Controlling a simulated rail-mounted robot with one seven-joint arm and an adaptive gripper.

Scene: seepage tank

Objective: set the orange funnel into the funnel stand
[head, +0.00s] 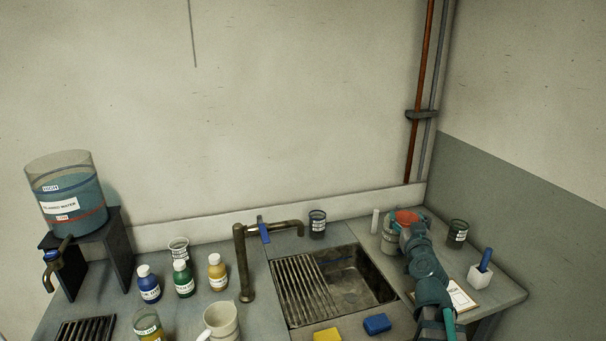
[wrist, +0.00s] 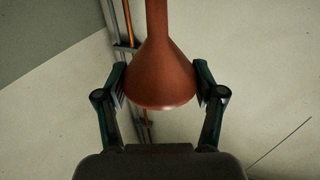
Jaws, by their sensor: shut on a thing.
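The orange funnel (wrist: 162,72) is between the two fingers of my gripper (wrist: 161,88) in the wrist view. The fingers press on both sides of its wide cone, and its stem points to the top of that picture. In the head view the funnel (head: 407,216) shows as a small orange patch at the end of my arm, near the back right of the bench. My arm hides most of my gripper there. I cannot pick out the funnel stand in either view; my arm may cover it.
A dark jar (head: 457,234) and a white holder with a blue handle (head: 480,272) stand to the right. The sink (head: 360,285) and tap (head: 241,265) are to the left.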

